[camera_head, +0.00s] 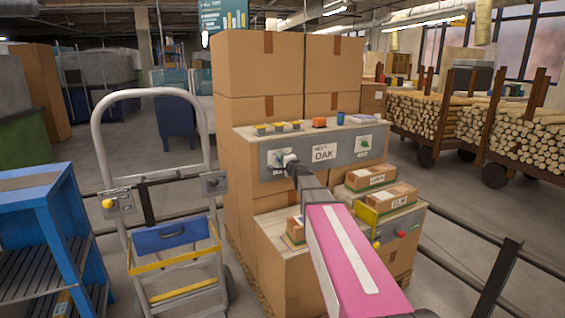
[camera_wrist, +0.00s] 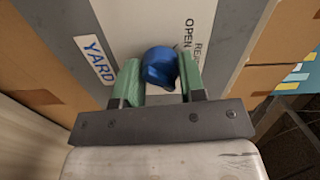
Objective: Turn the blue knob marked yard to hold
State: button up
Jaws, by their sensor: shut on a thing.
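The blue knob (camera_wrist: 160,68) sits on a grey panel with a pale plate, beside a label reading YARD (camera_wrist: 95,58). My gripper (camera_wrist: 158,84) is shut on the knob, with one green finger on each side of it. The word OPEN (camera_wrist: 188,35) shows on the plate, with another word beginning RE partly cut off. I cannot read a hold mark, nor tell which mark the knob points to. In the head view my gripper (camera_head: 290,161) reaches the left part of the panel (camera_head: 345,165) and hides the knob.
Cartons (camera_head: 257,62) stand behind. Labelled boxes (camera_head: 390,196) and a red button (camera_head: 401,234) are on the right. A hand truck (camera_head: 104,160) and blue rack (camera_head: 60,225) stand left.

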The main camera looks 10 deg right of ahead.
dwell(0.3)
jog(key=o, duration=0.9)
jog(key=shift+s, duration=0.2)
jog(key=v, duration=1)
jog(key=shift+s+d, duration=0.15)
jog(key=shift+s, duration=0.1)
